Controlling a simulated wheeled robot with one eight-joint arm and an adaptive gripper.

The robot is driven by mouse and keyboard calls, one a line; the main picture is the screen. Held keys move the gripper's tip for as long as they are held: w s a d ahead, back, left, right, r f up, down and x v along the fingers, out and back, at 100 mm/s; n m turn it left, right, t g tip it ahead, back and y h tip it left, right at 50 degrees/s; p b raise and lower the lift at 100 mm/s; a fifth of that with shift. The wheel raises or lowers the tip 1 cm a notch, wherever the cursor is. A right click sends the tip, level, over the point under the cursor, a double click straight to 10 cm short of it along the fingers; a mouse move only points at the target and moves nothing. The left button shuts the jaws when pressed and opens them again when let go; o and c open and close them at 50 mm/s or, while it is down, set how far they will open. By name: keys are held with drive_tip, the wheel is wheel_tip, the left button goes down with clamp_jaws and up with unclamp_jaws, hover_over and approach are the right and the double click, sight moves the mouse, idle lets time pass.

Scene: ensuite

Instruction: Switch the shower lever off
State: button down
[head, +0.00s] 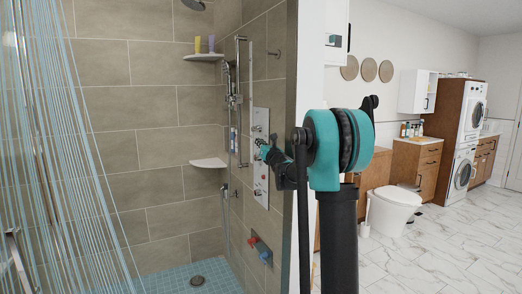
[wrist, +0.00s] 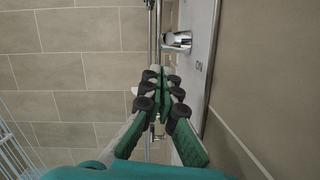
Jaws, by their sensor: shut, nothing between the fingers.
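A pale shower panel (head: 261,185) with chrome controls is fixed to the right wall of the shower. An upper chrome control (head: 257,128) sits above my gripper (head: 263,151), and a lower one (head: 258,192) sits below it. My gripper is shut and empty, its tips at the panel's middle, where they cover part of it. In the wrist view, my gripper's fingers (wrist: 163,75) are together, and a chrome lever or knob (wrist: 177,40) projects from the panel (wrist: 198,65) just beyond the tips. I cannot tell whether they touch. Pale blue water streams (head: 75,150) show at left.
A vertical rail with a hand shower (head: 231,80) is left of the panel. Corner shelves (head: 208,163) and a wall niche with colored items (head: 259,248) are nearby. The wall end (head: 300,30) stands beside my arm. The tiled shower floor (head: 215,275) looks clear.

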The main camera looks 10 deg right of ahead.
drive_tip(key=shift+w+d+r, duration=0.1)
drive_tip(key=shift+w+r, duration=0.05)
drive_tip(key=shift+r, duration=0.8)
